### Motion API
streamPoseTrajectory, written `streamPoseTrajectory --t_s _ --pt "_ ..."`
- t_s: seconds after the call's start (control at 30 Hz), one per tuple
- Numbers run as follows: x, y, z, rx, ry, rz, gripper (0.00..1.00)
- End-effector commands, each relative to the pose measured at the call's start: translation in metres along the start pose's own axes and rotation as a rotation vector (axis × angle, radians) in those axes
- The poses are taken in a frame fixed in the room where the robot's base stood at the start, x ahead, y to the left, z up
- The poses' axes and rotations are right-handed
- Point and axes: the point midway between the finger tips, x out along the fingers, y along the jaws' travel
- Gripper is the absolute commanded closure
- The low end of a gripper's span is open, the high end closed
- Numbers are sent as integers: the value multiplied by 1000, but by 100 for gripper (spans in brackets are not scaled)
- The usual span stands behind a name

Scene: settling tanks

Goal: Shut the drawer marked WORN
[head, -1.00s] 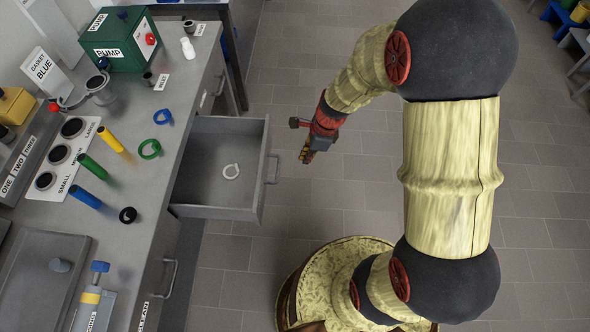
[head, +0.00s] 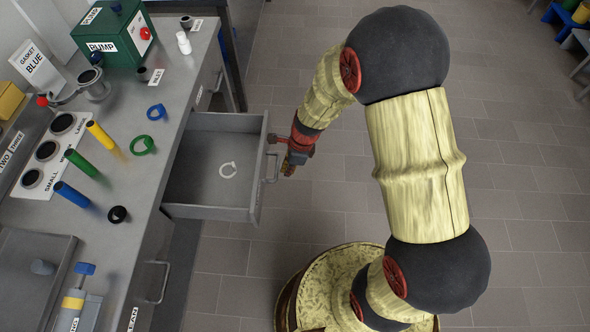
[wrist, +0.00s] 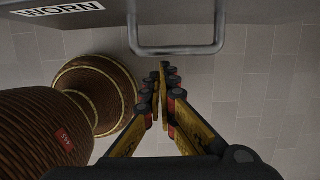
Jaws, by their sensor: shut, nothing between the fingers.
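My gripper (head: 288,172) is shut and empty, just outside the handle. In the wrist view the fingertips (wrist: 164,66) are just below the handle bar; I cannot tell whether they touch it.
The bench top (head: 130,185) holds a green pump box (head: 118,40), coloured cylinders, rings and a holder with dark sockets. Another handle (head: 160,282) shows at a closed front marked CLEAN. The floor (head: 520,200) right of my arm is clear.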

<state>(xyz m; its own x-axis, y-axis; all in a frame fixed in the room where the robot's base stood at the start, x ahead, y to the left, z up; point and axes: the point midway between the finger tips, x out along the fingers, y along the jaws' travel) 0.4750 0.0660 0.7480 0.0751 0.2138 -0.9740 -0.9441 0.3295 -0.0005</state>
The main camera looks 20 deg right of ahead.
Motion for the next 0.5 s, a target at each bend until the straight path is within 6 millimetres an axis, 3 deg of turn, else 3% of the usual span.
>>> streamPoseTrajectory --t_s 0.5 --pt "1 0 7 0 0 2 100"
